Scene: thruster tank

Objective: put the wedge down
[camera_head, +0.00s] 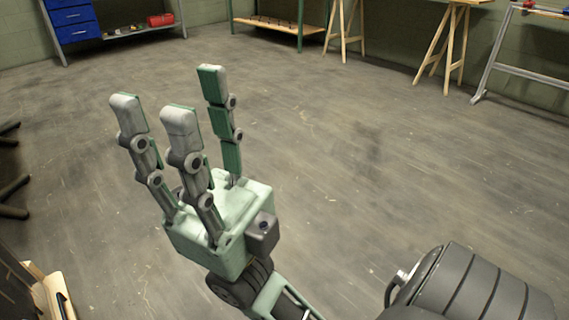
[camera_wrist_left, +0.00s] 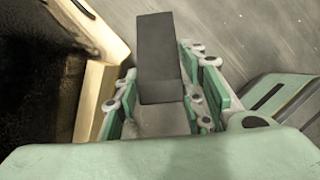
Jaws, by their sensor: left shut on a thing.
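The wedge (camera_wrist_left: 157,52) is a dark grey block in the left wrist view. It sits between the green-padded fingers of my left gripper (camera_wrist_left: 161,88), which is shut on it. The wedge reaches out past the fingertips, with the grey floor behind it. Its lower part is hidden between the fingers. My left gripper and the wedge do not show in the head view. My right gripper (camera_head: 172,98) stands in the middle left of the head view, its three fingers spread and pointing up. It is open and empty.
A pale wooden-edged thing with a dark inside (camera_wrist_left: 88,105) is close left of my left gripper; a similar wooden edge (camera_head: 58,292) shows at the head view's lower left. The floor (camera_head: 350,150) is clear. Blue drawers (camera_head: 75,20), a bench and trestles (camera_head: 447,45) stand far back.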

